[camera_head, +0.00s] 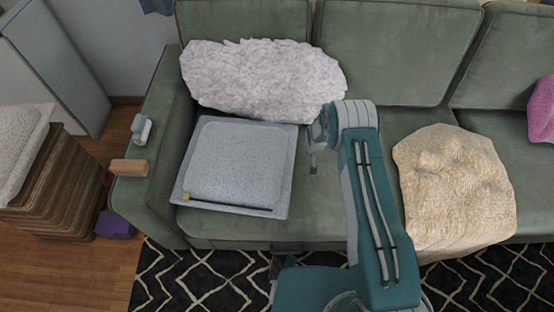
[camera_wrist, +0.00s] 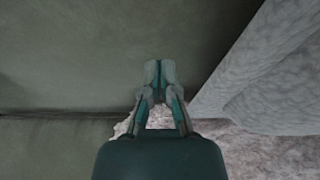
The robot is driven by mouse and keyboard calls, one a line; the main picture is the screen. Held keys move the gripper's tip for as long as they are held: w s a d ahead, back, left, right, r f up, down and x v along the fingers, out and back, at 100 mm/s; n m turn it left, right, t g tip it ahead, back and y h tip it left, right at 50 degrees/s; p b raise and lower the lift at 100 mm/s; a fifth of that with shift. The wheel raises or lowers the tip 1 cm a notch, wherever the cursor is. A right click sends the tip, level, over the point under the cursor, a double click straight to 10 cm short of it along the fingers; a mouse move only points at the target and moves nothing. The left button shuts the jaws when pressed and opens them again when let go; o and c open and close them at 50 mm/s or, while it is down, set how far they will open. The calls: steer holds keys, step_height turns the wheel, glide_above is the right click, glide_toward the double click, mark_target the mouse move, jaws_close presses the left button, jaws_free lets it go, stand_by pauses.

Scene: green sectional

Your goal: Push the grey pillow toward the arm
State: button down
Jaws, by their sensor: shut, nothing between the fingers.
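A fluffy light grey pillow (camera_head: 262,80) leans on the left backrest of the green sofa. A flat, pale grey square item (camera_head: 236,160) with a thin dark strip along its front edge lies on the seat before it. The sofa's left arm (camera_head: 158,150) is beyond that item's left side. In the wrist view my closed fingertips (camera_wrist: 160,68) are seen against green upholstery, with a grey textured surface (camera_wrist: 265,75) to the right. I cannot tell whether they touch anything.
A crinkled beige pillow (camera_head: 455,190) sits on the seat to the right of my arm. A pink pillow (camera_head: 541,108) is at the far right. Small objects (camera_head: 129,167) rest on the left sofa arm. A patterned black rug (camera_head: 185,280) lies in front.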

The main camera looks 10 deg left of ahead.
step_height(320, 180, up, 10)
steer(key=shift+r, duration=0.25)
stand_by(0.7)
stand_by(0.4)
steer(key=s+d+r, duration=0.3)
steer(key=r, duration=0.8)
steer(key=s+d+r+m+t, duration=0.1)
steer(key=s+d+r, duration=0.2)
steer(key=r, duration=0.7)
steer(key=s+d+r, duration=0.3)
steer(key=r, duration=0.8)
steer(key=s+d+r+t, duration=0.1)
steer(key=s+d+r, duration=0.3)
steer(key=s+r, duration=0.7)
steer(key=s+d+m, duration=0.1)
steer(key=s+d, duration=0.2)
steer(key=s, duration=1.3)
steer(key=shift+r+t+h, duration=0.25)
steer(key=shift+t+h, duration=0.05)
steer(key=shift+t, duration=0.1)
steer(key=shift+w, duration=0.15)
